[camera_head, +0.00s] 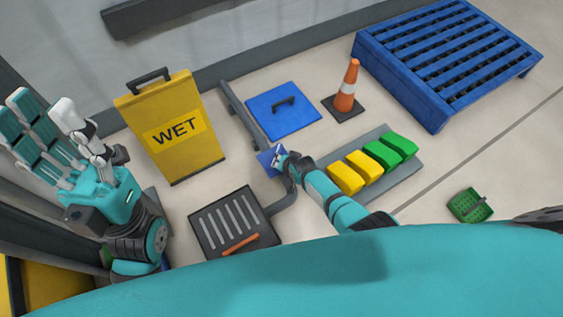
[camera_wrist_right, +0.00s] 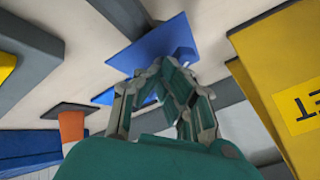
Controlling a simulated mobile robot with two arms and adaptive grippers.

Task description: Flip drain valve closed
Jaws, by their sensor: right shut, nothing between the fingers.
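A small blue plate (camera_head: 268,161) sits on a grey pipe (camera_head: 238,108) and looks like the valve's handle. It also shows in the right wrist view as a broad blue panel (camera_wrist_right: 152,43). My right gripper (camera_head: 279,153) is shut and empty, with its fingertips right at the plate's edge; I cannot tell whether they touch. In the right wrist view the closed fingers (camera_wrist_right: 172,66) overlap the panel's lower edge. The plate's mount is partly hidden by the gripper. My left gripper (camera_head: 42,102) is raised at the far left, open and empty, away from the valve.
A drain grate (camera_head: 228,213) with an orange bar (camera_head: 240,244) lies in front. A yellow WET sign (camera_head: 176,128) stands left. A blue hatch (camera_head: 270,120), cone (camera_head: 347,88), blue pallet (camera_head: 440,60), tray of yellow and green blocks (camera_head: 405,182) and green basket (camera_head: 470,205) lie around.

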